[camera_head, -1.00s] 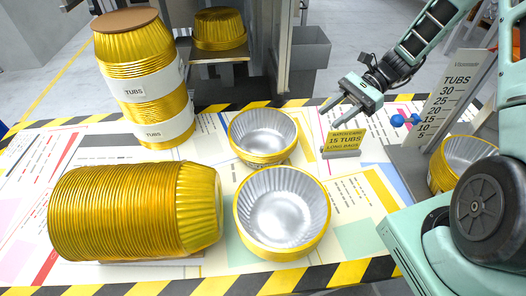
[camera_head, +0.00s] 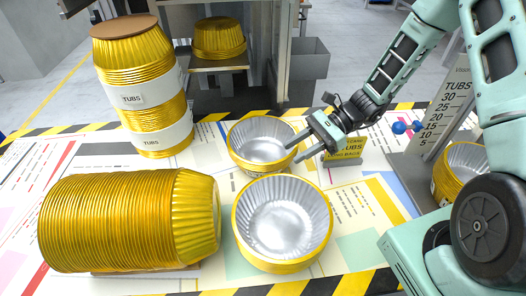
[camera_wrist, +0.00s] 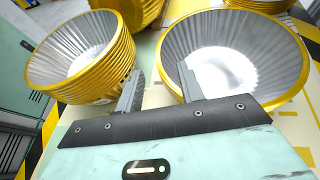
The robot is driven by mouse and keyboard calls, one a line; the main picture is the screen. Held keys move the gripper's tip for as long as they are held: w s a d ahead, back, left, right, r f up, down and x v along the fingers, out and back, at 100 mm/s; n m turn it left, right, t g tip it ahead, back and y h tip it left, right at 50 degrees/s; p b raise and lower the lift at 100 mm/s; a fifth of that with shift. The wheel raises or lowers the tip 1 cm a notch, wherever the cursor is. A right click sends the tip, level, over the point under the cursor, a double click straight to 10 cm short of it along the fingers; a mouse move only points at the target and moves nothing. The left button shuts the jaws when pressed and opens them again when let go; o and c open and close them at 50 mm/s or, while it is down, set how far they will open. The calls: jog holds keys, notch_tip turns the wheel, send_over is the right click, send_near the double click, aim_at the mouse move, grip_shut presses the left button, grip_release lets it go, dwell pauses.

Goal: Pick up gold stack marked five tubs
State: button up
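Two gold tub stacks with silver insides stand upright on the bench: a back one (camera_head: 238,162) and a front one (camera_head: 275,264). No readable mark shows on either. My gripper (camera_head: 296,150) is open and empty, low over the right rim of the back stack. In the wrist view, a many-rimmed gold stack (camera_wrist: 118,62) is left of the fingers and a wide tub (camera_wrist: 290,95) is at right. The right finger overlaps that tub's rim; contact is unclear. Another gold stack (camera_head: 468,160) stands by the TUBS gauge (camera_head: 450,110), partly hidden by my body.
A long gold stack (camera_head: 120,220) lies at front left. A tall white-banded stack labelled TUBS (camera_head: 140,100) stands behind it. A yellow TUBS sign (camera_head: 348,148) stands behind my gripper. A blue knob (camera_head: 400,128) sticks out beside the gauge. A gold tub stack (camera_head: 218,40) rests on the press.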

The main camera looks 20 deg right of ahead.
aim_at(283, 159)
jog(key=x, duration=0.4)
jog(key=shift+a+f, duration=0.15)
jog(key=shift+a, duration=0.2)
